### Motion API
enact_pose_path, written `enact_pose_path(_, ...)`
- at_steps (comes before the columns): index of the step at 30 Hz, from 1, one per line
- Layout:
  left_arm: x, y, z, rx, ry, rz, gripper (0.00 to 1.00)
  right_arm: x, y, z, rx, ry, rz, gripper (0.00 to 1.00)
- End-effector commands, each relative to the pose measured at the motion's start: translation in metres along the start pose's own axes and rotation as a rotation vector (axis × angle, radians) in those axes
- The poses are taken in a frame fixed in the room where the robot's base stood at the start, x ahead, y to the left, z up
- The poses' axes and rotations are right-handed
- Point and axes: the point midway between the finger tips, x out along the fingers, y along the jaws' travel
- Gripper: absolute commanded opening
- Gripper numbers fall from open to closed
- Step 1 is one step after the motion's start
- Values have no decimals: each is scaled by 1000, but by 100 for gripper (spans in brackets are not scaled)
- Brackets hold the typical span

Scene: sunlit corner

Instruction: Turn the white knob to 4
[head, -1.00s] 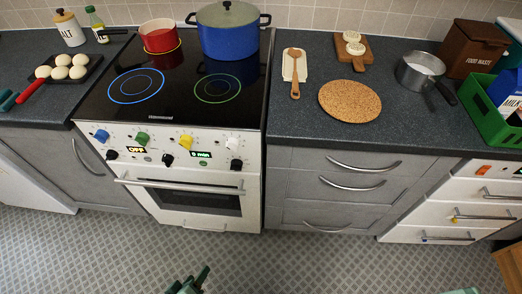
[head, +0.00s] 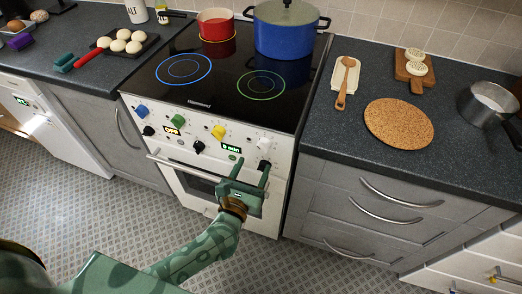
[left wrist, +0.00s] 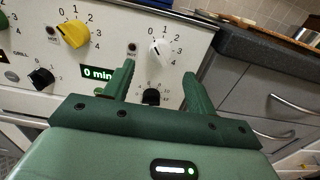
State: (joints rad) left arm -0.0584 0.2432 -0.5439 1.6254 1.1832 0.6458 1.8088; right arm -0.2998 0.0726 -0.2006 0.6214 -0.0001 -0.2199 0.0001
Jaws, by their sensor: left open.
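The white knob (head: 265,143) is at the right end of the cooker's control panel (head: 205,133). In the left wrist view the white knob (left wrist: 160,48) has the numbers 0 to 4 around it, and its pointer seems to be near 0. My left gripper (head: 252,169) is in front of the oven, just below the white knob. In the left wrist view my left gripper (left wrist: 160,74) is open and empty, its fingers to either side below the knob, apart from it. A black knob (left wrist: 151,96) shows between the fingers. My right gripper is not in view.
The yellow knob (left wrist: 73,33) and the lit display (left wrist: 99,73) lie left of the white knob. The oven handle (head: 178,165) runs below the panel. A blue pot (head: 287,30) and a red pot (head: 216,25) stand on the hob. Drawers (head: 350,210) are at the right.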

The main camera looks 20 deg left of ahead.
Motion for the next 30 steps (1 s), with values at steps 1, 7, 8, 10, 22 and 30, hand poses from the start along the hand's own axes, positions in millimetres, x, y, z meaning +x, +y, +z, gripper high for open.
enact_pose_path(1, 13, 0, 0, 0, -2, 2, 57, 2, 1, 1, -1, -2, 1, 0)
enact_pose_path(7, 51, 0, -1, 2, -1, 0, 57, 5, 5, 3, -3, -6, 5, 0)
enact_pose_path(8, 54, 0, -1, 2, -1, 0, 57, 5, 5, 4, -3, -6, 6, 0)
enact_pose_path(10, 61, 0, -1, 2, 0, 0, 57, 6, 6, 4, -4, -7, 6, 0)
enact_pose_path(22, 68, 0, 0, 2, 0, -1, 51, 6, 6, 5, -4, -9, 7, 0)
enact_pose_path(30, 68, 0, 0, 3, 0, -1, 12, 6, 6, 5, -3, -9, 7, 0)
